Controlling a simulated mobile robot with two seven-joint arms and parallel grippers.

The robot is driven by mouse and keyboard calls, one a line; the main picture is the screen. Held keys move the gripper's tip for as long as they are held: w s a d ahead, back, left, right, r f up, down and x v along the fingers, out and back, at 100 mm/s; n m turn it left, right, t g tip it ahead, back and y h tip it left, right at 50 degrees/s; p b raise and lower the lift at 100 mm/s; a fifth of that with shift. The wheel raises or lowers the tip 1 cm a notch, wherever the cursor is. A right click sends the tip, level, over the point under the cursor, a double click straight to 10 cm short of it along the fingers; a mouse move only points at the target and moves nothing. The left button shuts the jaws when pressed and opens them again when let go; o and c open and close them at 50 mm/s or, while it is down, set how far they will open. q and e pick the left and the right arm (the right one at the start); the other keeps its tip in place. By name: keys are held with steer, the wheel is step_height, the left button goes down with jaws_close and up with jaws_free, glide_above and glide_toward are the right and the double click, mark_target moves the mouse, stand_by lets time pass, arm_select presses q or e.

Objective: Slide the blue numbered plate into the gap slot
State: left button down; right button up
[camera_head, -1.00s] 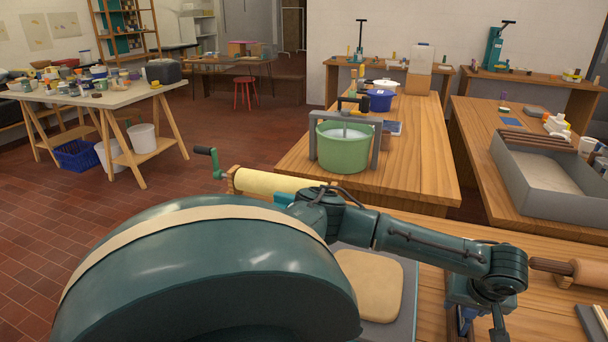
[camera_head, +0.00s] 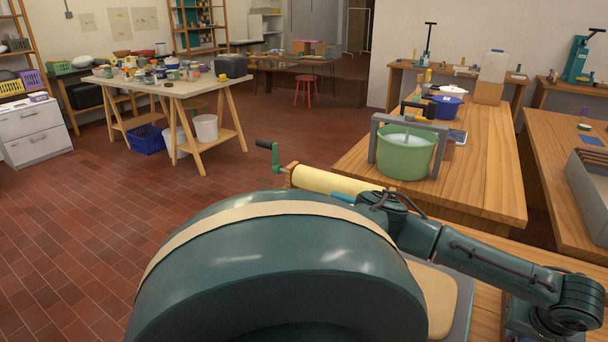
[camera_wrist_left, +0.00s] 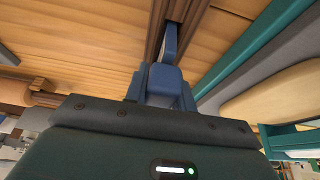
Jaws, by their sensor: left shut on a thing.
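In the left wrist view my left gripper (camera_wrist_left: 165,85) has blue fingers closed together. It is shut on a narrow blue piece (camera_wrist_left: 169,42), seen nearly edge-on, which I take to be the blue plate; no number shows. The piece points at a dark slotted strip (camera_wrist_left: 182,14) on the wooden table, which looks like the gap slot. I cannot tell whether its tip is inside the slot or above it. In the head view my left arm reaches right, and the fingers are hidden or cut off at the bottom. My right gripper is not in view.
A beige slab (camera_head: 437,300) lies on a grey board beside my arm. A roller (camera_head: 335,182) with a crank is behind it. A green tub (camera_head: 405,157) stands on the wooden table (camera_head: 487,165). Red tiled floor is open at left.

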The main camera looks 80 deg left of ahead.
arm_select(q)
steer(key=shift+r+p, duration=0.65)
steer(key=shift+p, duration=0.15)
steer(key=shift+r+p, duration=0.65)
steer(key=shift+p, duration=0.1)
steer(key=shift+r+p, duration=0.4)
steer(key=shift+p, duration=0.1)
steer(key=shift+r+p, duration=0.85)
steer(key=shift+p, duration=0.15)
steer(key=shift+r, duration=0.15)
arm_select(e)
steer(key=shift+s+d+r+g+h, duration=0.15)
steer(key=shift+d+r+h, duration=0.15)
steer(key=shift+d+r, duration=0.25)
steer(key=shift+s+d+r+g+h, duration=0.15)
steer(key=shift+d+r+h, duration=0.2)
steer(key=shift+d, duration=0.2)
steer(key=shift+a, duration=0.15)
arm_select(q)
steer(key=shift+s, duration=0.1)
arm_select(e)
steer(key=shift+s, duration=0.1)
